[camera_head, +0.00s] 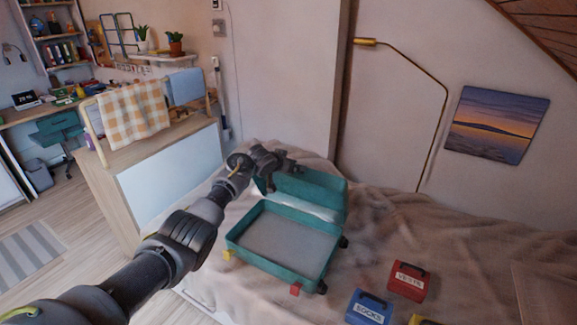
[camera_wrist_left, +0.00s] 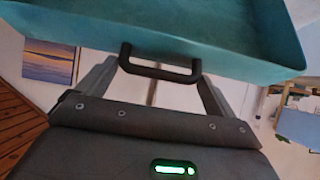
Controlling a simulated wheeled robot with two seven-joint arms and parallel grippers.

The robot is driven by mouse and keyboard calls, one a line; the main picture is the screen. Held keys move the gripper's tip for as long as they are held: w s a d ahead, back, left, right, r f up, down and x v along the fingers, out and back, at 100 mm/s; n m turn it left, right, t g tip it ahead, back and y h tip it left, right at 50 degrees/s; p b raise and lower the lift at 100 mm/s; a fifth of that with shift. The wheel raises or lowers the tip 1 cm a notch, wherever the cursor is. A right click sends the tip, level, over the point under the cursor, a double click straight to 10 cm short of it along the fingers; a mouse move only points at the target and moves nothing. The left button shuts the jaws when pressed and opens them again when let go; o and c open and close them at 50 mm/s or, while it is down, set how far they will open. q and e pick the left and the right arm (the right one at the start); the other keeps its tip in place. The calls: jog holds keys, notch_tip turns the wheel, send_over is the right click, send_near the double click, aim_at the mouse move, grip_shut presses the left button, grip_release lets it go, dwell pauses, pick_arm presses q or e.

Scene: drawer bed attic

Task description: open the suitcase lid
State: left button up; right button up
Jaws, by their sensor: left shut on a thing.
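The teal suitcase (camera_head: 318,262) lies on the bed with its grey-lined base facing up. Its lid (camera_head: 318,192) stands raised at the far side, roughly upright. My left gripper (camera_head: 280,165) is at the top edge of the lid. In the left wrist view the left gripper (camera_wrist_left: 158,68) is shut on the black lid handle (camera_wrist_left: 160,73), with a finger at each side of it. The teal lid (camera_wrist_left: 215,28) fills the top of that view. In the head view my arm hides the handle. My right gripper is not in view.
A red VESTS box (camera_head: 408,283) and a blue SOCKS box (camera_head: 369,308) lie on the bed right of the suitcase. A yellow item (camera_head: 424,320) is cut off at the bottom edge.

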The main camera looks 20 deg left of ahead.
pick_arm(q)
jog(key=o, duration=1.1)
jog(key=shift+a+r, duration=0.1)
jog(key=shift+r, duration=0.1)
jog(key=shift+c, duration=0.2)
jog(key=shift+s, duration=0.1)
jog(key=v, duration=1)
jog(key=shift+s+r+p, duration=0.15)
jog(key=shift+s+p, duration=0.15)
jog(key=shift+p, duration=0.05)
